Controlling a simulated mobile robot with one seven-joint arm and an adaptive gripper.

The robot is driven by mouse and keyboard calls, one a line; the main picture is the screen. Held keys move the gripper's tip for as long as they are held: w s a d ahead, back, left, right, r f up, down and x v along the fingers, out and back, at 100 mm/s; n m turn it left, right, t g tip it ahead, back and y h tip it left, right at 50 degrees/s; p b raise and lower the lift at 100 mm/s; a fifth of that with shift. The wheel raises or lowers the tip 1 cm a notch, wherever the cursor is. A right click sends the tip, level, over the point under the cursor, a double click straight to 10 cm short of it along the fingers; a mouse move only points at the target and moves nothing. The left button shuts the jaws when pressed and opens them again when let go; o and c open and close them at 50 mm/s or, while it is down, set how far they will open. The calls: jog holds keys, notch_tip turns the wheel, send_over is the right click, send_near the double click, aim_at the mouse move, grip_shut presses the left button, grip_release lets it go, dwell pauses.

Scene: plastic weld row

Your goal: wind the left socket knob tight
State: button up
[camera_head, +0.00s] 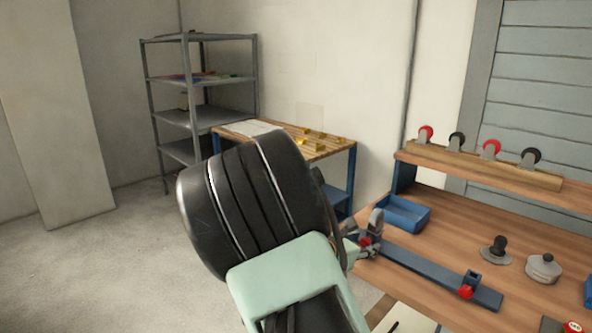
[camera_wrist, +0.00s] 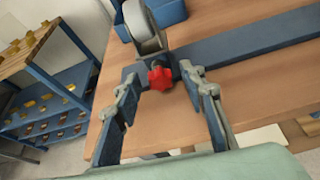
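The left socket knob is red and lobed (camera_head: 365,241). It sits at the left end of a long blue bar (camera_head: 425,271) on the wooden bench, below a grey upright disc (camera_head: 376,222). In the wrist view the knob (camera_wrist: 161,78) is near the middle, under the grey disc (camera_wrist: 143,25). My gripper (camera_wrist: 164,82) is open, with one finger on each side of the knob and a visible gap on both sides. In the head view my arm hides most of the gripper. A second red knob (camera_head: 466,291) is at the bar's right end.
A blue tray (camera_head: 404,214) stands behind the bar's left end. Two grey round pieces, one with a black knob (camera_head: 497,250) and one with a grey top (camera_head: 543,268), stand to the right. A low table (camera_head: 340,150) and a shelf rack (camera_head: 205,115) are behind.

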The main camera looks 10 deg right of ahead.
jog(key=shift+w+a+r+n+g+h+p, duration=0.15)
jog(key=shift+n+g+h+p, duration=0.45)
jog(key=shift+p, duration=1.35)
jog(key=shift+d+r+n+g+h+p, duration=0.15)
jog(key=shift+n+p, duration=0.75)
jog(key=shift+p, duration=1.05)
jog(key=p+v, duration=0.2)
jog(key=v, duration=0.9)
jog(key=s+a+r+m+y+p, duration=0.1)
jog(key=a+r+y+p, duration=0.1)
jog(key=r, duration=0.4)
jog(key=s+a+r+m+g+y+p, duration=0.1)
jog(key=s+a+r+m+y+p, duration=0.1)
jog(key=r, duration=0.4)
jog(key=s+a+r+m+g+y+p, duration=0.1)
jog(key=a+r+m+y+p, duration=0.1)
jog(key=a+r, duration=0.3)
jog(key=shift+s+a+r+y, duration=0.3)
jog(key=shift+a+r+y, duration=0.1)
jog(key=shift+y, duration=0.35)
